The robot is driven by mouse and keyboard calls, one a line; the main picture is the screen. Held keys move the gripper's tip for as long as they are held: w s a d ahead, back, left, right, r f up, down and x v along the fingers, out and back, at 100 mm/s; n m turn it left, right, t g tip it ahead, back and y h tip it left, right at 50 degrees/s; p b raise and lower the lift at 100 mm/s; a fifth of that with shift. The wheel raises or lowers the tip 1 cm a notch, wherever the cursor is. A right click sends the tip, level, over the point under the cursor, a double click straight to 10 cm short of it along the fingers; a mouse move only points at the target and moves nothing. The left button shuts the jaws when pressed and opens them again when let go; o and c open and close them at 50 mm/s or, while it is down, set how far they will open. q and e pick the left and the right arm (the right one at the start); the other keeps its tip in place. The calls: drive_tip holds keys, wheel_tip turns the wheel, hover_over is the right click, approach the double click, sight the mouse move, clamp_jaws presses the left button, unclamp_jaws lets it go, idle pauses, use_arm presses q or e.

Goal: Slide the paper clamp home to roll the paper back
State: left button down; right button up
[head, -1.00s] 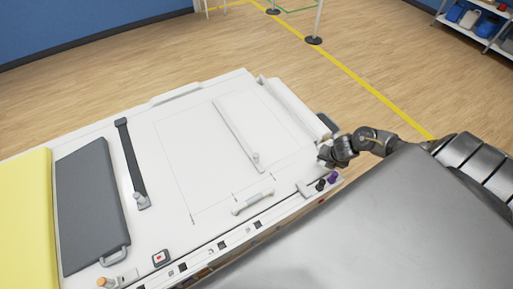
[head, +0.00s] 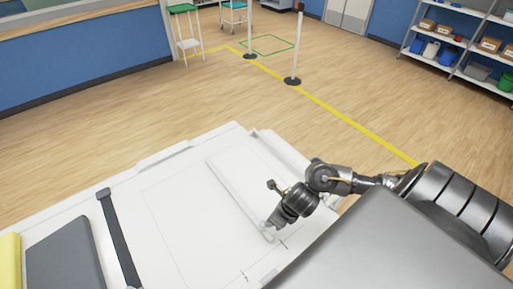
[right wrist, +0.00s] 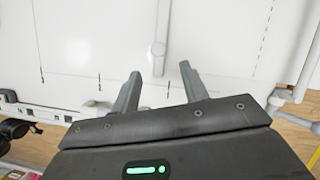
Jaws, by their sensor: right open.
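A long white bar (head: 232,193) lies on the flat white machine top (head: 165,205) in the head view and looks like the paper clamp. My right gripper (head: 273,218) is at the near end of this bar in the head view. In the right wrist view the gripper (right wrist: 160,70) has its two grey fingers spread apart with nothing between them. Contact with the knob cannot be told. My left gripper is not in view.
A dark strap-like bar (head: 117,235), a dark grey pad (head: 60,257) and a yellow pad (head: 9,262) lie to the left on the machine. Two white posts (head: 296,50) and shelves (head: 470,45) stand beyond. The wooden floor between is clear.

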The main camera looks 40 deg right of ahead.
sight(263, 222)
drive_tip(key=b+x, duration=0.2)
drive_tip(key=x, duration=0.7)
drive_tip(key=shift+w+a+f+b, duration=0.15)
drive_tip(key=shift+a+f+b, duration=0.05)
drive_tip(key=shift+f+b, duration=0.15)
drive_tip(key=shift+w+f, duration=0.15)
drive_tip(key=shift+f, duration=0.2)
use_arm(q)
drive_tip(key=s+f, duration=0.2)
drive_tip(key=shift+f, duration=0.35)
use_arm(e)
clamp_jaws()
